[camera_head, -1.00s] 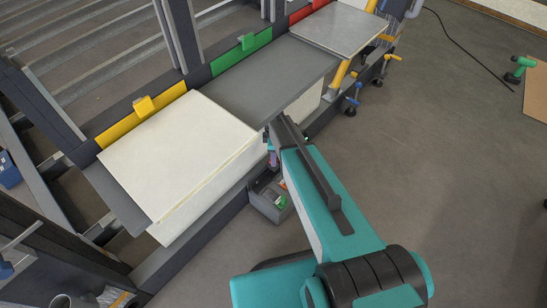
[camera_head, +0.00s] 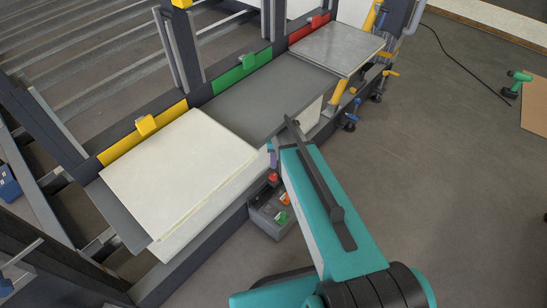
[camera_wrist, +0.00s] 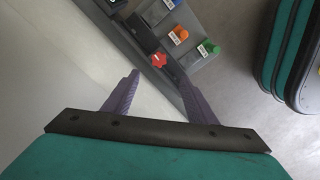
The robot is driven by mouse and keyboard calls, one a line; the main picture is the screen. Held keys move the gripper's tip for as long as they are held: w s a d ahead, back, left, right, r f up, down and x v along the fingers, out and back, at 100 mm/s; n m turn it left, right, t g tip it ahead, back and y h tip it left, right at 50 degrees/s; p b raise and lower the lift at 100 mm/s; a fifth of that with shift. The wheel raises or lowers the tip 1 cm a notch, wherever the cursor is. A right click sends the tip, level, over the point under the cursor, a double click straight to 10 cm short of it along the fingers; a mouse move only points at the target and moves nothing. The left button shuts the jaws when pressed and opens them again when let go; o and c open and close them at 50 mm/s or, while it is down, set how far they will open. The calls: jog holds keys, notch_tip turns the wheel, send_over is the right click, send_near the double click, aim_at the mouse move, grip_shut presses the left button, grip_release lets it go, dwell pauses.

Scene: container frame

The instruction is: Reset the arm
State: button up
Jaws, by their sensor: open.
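My teal arm (camera_head: 335,215) reaches from the lower right of the head view towards the side of the container frame. My gripper (camera_wrist: 160,88) shows in the wrist view with two purple fingers spread apart, open and empty between the tips. In the head view only a bit of purple finger shows by the arm's end; the rest is hidden. Whether a finger touches the box, I cannot tell.
White (camera_head: 180,170), dark grey (camera_head: 262,98) and light grey (camera_head: 338,45) panels line the frame, with yellow, green and red tabs behind them. A green drill (camera_head: 517,82) is at far right. Open floor (camera_head: 430,170) lies right of my arm.

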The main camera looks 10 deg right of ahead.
dwell(0.4)
jog(key=s+f+m+g+p, duration=0.2)
jog(key=s+m+p, duration=0.3)
jog(key=s, duration=1.5)
jog(key=s+f+m+g+p, duration=0.2)
jog(key=s+m+p, duration=0.3)
jog(key=s, duration=1.5)
jog(key=m+g, duration=0.1)
jog(key=m, duration=0.4)
jog(key=shift+a+f+p, duration=0.2)
jog(key=shift+f+p, duration=0.15)
jog(key=shift+p, duration=0.05)
jog(key=shift+d, duration=0.1)
